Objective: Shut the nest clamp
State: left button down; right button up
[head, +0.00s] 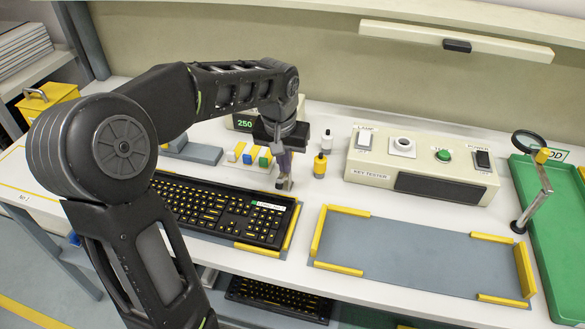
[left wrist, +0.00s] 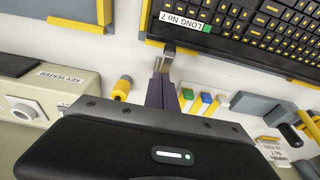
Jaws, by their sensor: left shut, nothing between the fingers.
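A black keyboard with yellow-marked keys (head: 225,208) lies in a nest with yellow edge pieces; its label reads LONG No 7 in the left wrist view (left wrist: 186,20). A yellow edge piece (head: 291,228) stands along its right end. My left gripper (head: 284,184) points down just behind the keyboard's back right corner. Its purple fingers are together and empty. In the left wrist view the fingertips (left wrist: 167,62) are close to a small dark part at the nest's edge; I cannot tell whether they touch, or which part is the clamp. My right gripper is not in view.
A second, empty grey nest (head: 415,255) with yellow corners lies to the right. A magnifier on a stand (head: 533,195) and a green tray (head: 555,230) are at the right.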

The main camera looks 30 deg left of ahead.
pick_arm(q)
jog(key=shift+s+f, duration=0.1)
jog(key=shift+s, duration=0.05)
jog(key=shift+a, duration=0.15)
jog(key=shift+s, duration=0.1)
jog(key=shift+s, duration=0.1)
